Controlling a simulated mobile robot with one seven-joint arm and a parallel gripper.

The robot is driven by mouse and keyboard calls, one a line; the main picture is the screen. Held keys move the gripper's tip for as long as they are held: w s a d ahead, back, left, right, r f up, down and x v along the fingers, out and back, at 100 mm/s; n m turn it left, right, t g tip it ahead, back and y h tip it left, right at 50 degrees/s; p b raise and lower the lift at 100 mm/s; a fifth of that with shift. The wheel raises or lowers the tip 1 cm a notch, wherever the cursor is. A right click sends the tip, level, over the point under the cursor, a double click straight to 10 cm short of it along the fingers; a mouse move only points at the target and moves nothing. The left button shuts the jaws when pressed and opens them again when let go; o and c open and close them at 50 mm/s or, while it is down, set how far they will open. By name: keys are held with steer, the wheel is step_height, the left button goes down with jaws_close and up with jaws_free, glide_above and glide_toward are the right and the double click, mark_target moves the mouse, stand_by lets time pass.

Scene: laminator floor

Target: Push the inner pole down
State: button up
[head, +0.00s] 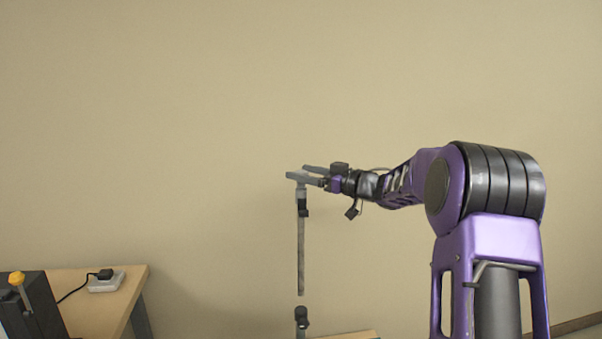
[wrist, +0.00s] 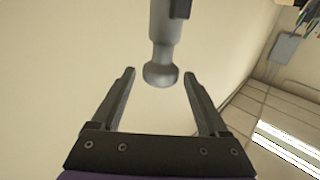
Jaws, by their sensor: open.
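The inner pole (head: 301,250) is a thin grey upright rod with a dark clamp-like piece near its top. Below it, a dark knob or collar (head: 301,315) shows at the bottom edge of the head view. My gripper (head: 296,172) is level at the pole's top end, its fingers spread. In the wrist view, the pole's rounded grey end (wrist: 160,75) appears between the two fingertips of my open gripper (wrist: 159,72), with a visible gap on each side. I cannot tell whether a finger touches the pole. The pole's lower part is out of view.
A wooden table (head: 105,310) at the lower left holds a white power strip (head: 106,283) with a black plug, and a dark device (head: 35,305) with a yellow knob. A wooden edge (head: 350,335) shows right of the pole's base. The wall behind is bare.

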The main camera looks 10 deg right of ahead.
steer(key=shift+w+a, duration=0.35)
steer(key=shift+w, duration=0.05)
jaws_close()
stand_by(1.3)
